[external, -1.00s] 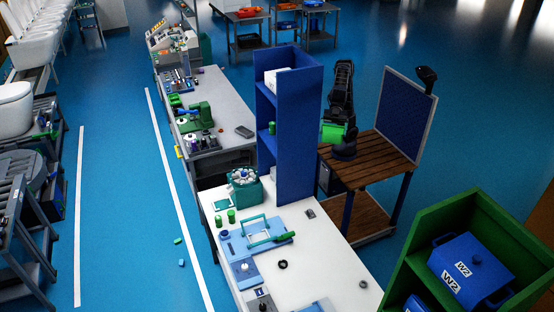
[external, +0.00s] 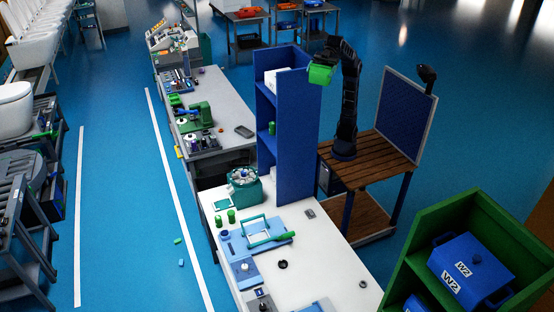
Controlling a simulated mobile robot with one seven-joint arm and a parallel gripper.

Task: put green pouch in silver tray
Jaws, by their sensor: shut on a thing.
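The green pouch (external: 321,75) is a bright green, box-like shape held high at the upper right edge of the tall blue shelf unit. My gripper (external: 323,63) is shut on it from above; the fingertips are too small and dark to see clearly. The pouch overlaps the shelf's top edge in the picture, and I cannot tell whether they touch. I cannot make out a silver tray for certain.
The tall blue shelf (external: 298,135) stands beside my arm, with a green can (external: 272,128) inside. The white bench (external: 325,260) holds a blue fixture and small parts. A grey bench (external: 215,90) lies behind. A green cabinet (external: 480,215) stands front right.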

